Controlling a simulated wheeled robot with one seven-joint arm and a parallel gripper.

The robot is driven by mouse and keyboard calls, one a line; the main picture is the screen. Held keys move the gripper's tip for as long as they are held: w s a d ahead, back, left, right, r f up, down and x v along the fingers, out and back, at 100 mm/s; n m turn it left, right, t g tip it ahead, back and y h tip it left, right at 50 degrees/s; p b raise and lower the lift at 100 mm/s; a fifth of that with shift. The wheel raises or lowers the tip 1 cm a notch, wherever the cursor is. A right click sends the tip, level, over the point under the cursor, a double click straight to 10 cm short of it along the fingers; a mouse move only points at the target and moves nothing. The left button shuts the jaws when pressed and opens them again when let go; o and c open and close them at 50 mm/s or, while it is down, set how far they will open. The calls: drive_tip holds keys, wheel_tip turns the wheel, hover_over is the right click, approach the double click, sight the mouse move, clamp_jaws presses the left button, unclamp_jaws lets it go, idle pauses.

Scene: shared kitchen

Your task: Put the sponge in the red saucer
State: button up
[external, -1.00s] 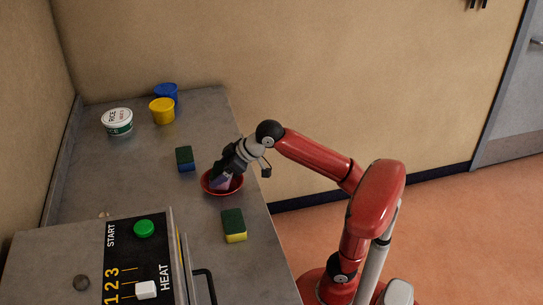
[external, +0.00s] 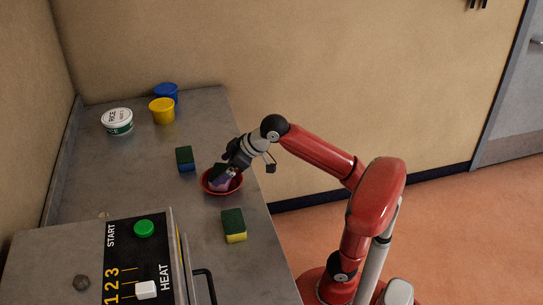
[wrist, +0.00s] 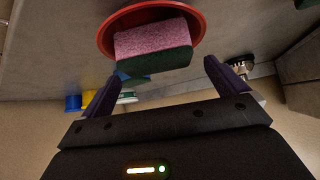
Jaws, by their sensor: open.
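A pink and green sponge (external: 221,180) lies in the red saucer (external: 206,188) on the grey counter. In the wrist view the sponge (wrist: 150,42) rests tilted inside the saucer (wrist: 103,38), with its green side facing me. My gripper (external: 231,162) is just above the saucer at its upper right side. In the wrist view my gripper (wrist: 161,72) is open, its two dark fingers apart on either side of the sponge, with nothing between them. The sponge looks clear of both fingers.
A green and blue sponge (external: 185,158) lies left of the saucer, and a green and yellow sponge (external: 233,225) below it. A rice tub (external: 117,121), a yellow tub (external: 162,111) and a blue tub (external: 166,91) stand farther back. A microwave-like appliance (external: 60,270) fills the lower left.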

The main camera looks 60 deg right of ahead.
drive_tip(key=p+v, duration=0.2)
drive_tip(key=v, duration=0.8)
drive_tip(key=shift+s, duration=0.15)
drive_tip(key=s+d+f+h+b, duration=0.3)
drive_tip(key=s+d+f+h, duration=0.15)
drive_tip(key=d+f, duration=0.6)
drive_tip(key=s+d+f+m+g+p, duration=0.1)
drive_tip(key=f+m+p, duration=0.1)
drive_tip(key=f, duration=1.1)
drive_tip(key=s+d+f+m+g+p, duration=0.1)
drive_tip(key=s+f+m, duration=0.1)
drive_tip(key=f, duration=1.2)
drive_tip(key=shift+s+f+g+y+p, duration=0.2)
drive_tip(key=shift+g+y+p, duration=0.15)
drive_tip(key=shift+y, duration=0.1)
drive_tip(key=shift+d, duration=0.15)
drive_tip(key=shift+c, duration=0.4)
